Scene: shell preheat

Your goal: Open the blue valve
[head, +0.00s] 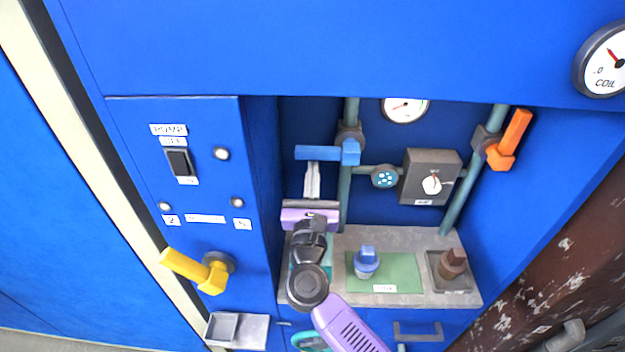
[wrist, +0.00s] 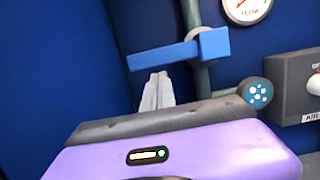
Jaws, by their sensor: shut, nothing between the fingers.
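The blue valve has a blue lever handle (head: 325,153) on the left green pipe in the recess. The handle lies roughly level, across the pipe, and points left from its grey body (head: 350,134). It also shows in the wrist view (wrist: 170,53). My gripper (head: 312,168) is just below the handle's left part, its fingers pointing up. In the wrist view the fingertips (wrist: 156,80) are together and empty, close under the handle. Whether they touch it I cannot tell.
An orange lever (head: 514,138) is on the right pipe. A yellow lever (head: 188,266) sits on the left panel. A grey box with a knob (head: 430,177) is between the pipes. A shelf (head: 408,240) below holds a blue-capped item (head: 366,262) and a brown item (head: 453,264).

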